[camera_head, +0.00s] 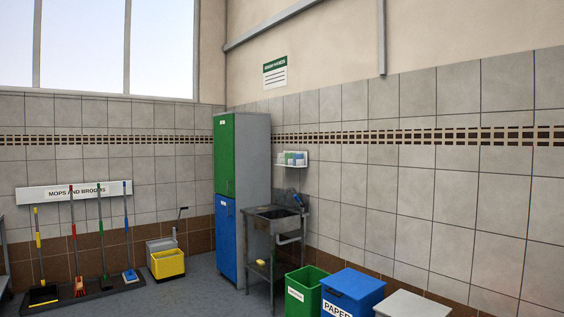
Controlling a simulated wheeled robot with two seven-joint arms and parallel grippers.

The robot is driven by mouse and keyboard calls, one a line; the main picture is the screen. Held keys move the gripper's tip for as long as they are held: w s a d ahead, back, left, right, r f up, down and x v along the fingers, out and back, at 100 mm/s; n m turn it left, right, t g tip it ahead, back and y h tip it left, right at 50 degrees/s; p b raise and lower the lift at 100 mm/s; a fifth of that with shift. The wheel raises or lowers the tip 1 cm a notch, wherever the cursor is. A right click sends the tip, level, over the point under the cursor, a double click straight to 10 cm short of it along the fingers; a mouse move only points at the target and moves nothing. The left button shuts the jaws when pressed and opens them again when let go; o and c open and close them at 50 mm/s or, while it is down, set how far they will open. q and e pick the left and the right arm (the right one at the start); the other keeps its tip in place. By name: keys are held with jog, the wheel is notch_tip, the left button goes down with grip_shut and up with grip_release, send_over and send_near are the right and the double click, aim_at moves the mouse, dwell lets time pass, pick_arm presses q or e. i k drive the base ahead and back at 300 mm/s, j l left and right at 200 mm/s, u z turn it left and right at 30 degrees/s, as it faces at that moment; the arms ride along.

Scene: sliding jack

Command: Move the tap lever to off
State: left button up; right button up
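A small metal sink (275,213) on legs stands against the right wall, beside the tall cabinet. A tap (298,200) with a dark blue part rises at the sink's back right. The tap is small in the view, and I cannot tell its lever's position. Neither of my grippers is in view.
A tall green and blue cabinet (238,200) stands left of the sink. A green bin (305,291), a blue paper bin (352,292) and a grey-lidded bin (411,304) stand in front right. A yellow mop bucket (167,263) is at left. Floor (200,295) before the cabinet is clear.

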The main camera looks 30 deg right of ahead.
aim_at(298, 201)
jog(key=i+l+z, duration=0.25)
jog(key=i+z, duration=0.6)
jog(key=i, duration=0.65)
jog(key=i+z, duration=0.15)
jog(key=i, duration=0.55)
jog(key=i+j, duration=0.15)
jog(key=i, duration=0.5)
jog(key=i+j+z, duration=0.1)
jog(key=i, duration=0.55)
jog(key=i+j+z, duration=0.1)
jog(key=i, duration=0.55)
jog(key=i+j+z, duration=0.1)
jog(key=i+j, duration=0.2)
jog(key=i+j+z, duration=0.15)
jog(key=j, duration=0.35)
jog(key=i+j+z, duration=0.1)
jog(key=i+j, duration=0.25)
